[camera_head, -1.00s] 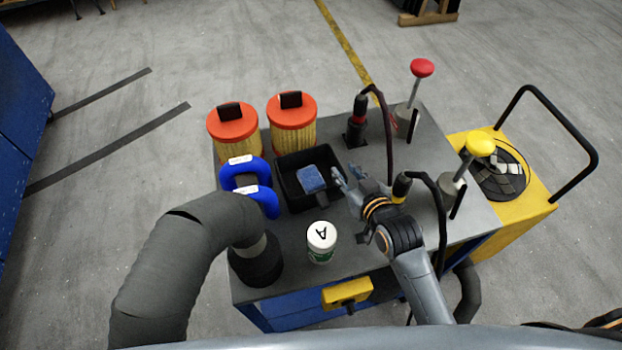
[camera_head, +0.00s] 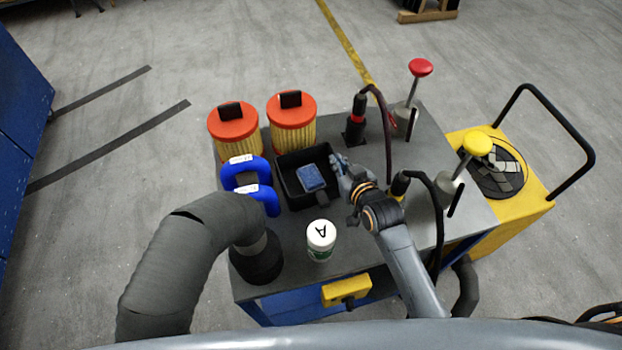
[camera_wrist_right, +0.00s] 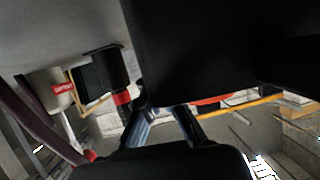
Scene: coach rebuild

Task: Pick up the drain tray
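The drain tray appears to be the open black square tray (camera_head: 298,205) on the grey cart top in the head view. A blue block (camera_head: 311,178) with a dark part lies in it. My right gripper (camera_head: 338,160) is at the tray's right side, near its back right corner, with its fingers apart. Whether it touches the rim I cannot tell. In the right wrist view, the fingers (camera_wrist_right: 164,112) stand apart below a large black shape (camera_wrist_right: 225,50), likely the tray. My left gripper is not in view.
Two orange-topped filters (camera_head: 232,122) stand behind and left of the tray. A white-lidded jar (camera_head: 321,240) and a grey hose (camera_head: 175,260) are in front. Corded plugs (camera_head: 357,118) and knobbed levers (camera_head: 420,68) stand to the right.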

